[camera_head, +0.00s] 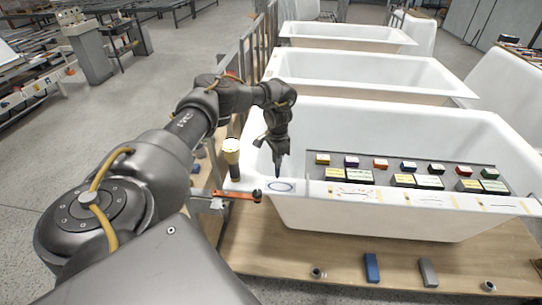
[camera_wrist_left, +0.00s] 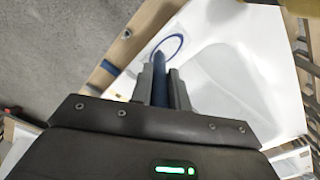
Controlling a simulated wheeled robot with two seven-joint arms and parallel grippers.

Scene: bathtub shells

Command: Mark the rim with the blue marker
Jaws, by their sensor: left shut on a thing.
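My left gripper (camera_head: 277,147) is shut on the blue marker (camera_head: 278,169), which points down at the near left corner of the front bathtub's white rim (camera_head: 310,188). The marker also shows between the fingers in the left wrist view (camera_wrist_left: 159,75). A blue oval line (camera_head: 281,187) is on the rim just below the marker's tip, and it shows in the left wrist view (camera_wrist_left: 170,45) too. The tip is at or very close to the oval; I cannot tell if it touches. My right gripper is not in view.
A tray (camera_head: 400,180) with several coloured boxes lies across the front tub. An orange-handled tool (camera_head: 235,195) and a cream-topped container (camera_head: 231,150) are left of the corner. Blue (camera_head: 371,268) and grey (camera_head: 428,272) blocks lie on the wooden platform. More tubs stand behind.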

